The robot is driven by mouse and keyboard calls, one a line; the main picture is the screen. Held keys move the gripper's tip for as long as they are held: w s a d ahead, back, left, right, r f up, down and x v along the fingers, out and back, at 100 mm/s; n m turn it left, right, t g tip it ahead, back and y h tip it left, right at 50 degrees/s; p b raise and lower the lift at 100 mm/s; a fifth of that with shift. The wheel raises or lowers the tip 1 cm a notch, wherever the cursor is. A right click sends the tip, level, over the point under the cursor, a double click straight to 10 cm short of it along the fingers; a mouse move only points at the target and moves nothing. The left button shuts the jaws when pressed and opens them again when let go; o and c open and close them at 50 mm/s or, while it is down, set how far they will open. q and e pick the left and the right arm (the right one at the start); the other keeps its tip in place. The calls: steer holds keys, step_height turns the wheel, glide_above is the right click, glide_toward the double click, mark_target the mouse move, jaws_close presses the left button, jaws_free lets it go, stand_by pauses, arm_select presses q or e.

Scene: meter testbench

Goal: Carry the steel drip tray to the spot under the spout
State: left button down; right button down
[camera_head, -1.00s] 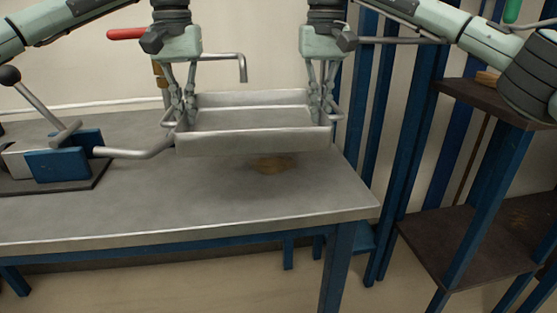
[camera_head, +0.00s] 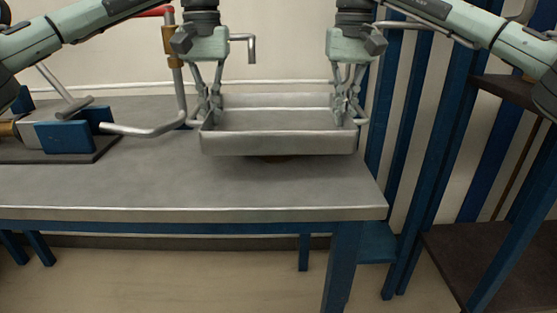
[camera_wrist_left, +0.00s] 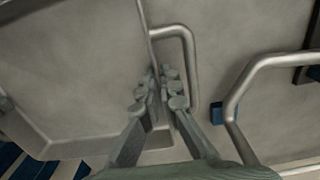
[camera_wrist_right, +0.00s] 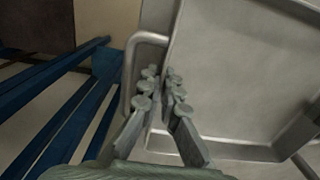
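The steel drip tray (camera_head: 278,144) is a shallow, empty rectangular pan. It is held between my two grippers, roughly level, over the back right of the bench. My left gripper (camera_head: 208,113) is shut on its left side by the handle, and my right gripper (camera_head: 350,113) on its right side. The fingers close around the tray's side wall in the left wrist view (camera_wrist_left: 158,88) and the right wrist view (camera_wrist_right: 160,88). The spout (camera_head: 252,52) is a down-bent grey pipe behind the tray, above it in the picture. A brownish spot (camera_head: 276,158) shows just under the tray's front wall.
A brass and grey standpipe with a red handle (camera_head: 152,12) stands left of the tray. The bench front (camera_head: 190,190) is clear. Blue posts and a dark shelf stand at right.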

mark_target(213, 129)
arm_select(q)
steer(key=shift+a+r, duration=0.1)
steer(key=shift+r, duration=0.1)
arm_select(e)
steer(key=shift+r, duration=0.2)
arm_select(q)
steer(key=shift+f, duration=0.15)
arm_select(e)
steer(key=shift+d+f, duration=0.1)
steer(key=shift+f, duration=0.05)
